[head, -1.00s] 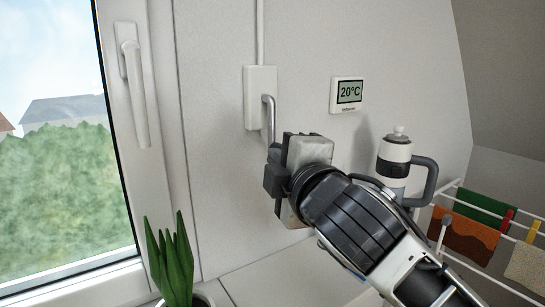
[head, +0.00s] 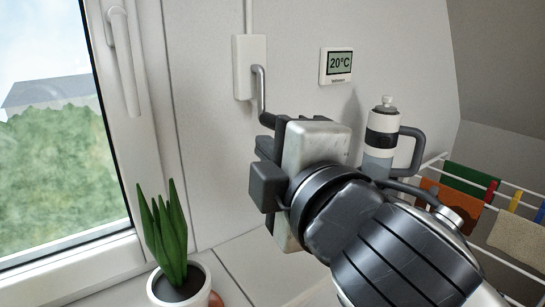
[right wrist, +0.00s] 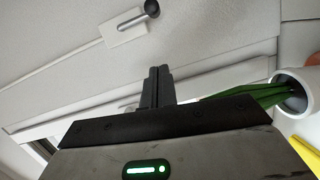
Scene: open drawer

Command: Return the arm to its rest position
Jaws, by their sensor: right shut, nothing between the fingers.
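My right gripper (head: 262,150) is shut and empty in the head view, held in front of the wall. Its arm comes in from the lower right. In the right wrist view its two dark fingers (right wrist: 157,85) are pressed together with nothing between them. A white box (head: 243,55) with a bent metal crank (head: 261,95) is on the wall. The crank hangs down, and its lower end lies just above the gripper in the picture. The box (right wrist: 124,29) also shows in the right wrist view, apart from the fingers. My left gripper is not in view.
A window (head: 118,60) is at left. A potted plant (head: 172,240) stands below it, with a reddish round thing (head: 215,299) beside the pot. A bottle with a handle (head: 382,130) and a drying rack with cloths (head: 470,182) are at right. A thermostat (head: 338,66) is on the wall.

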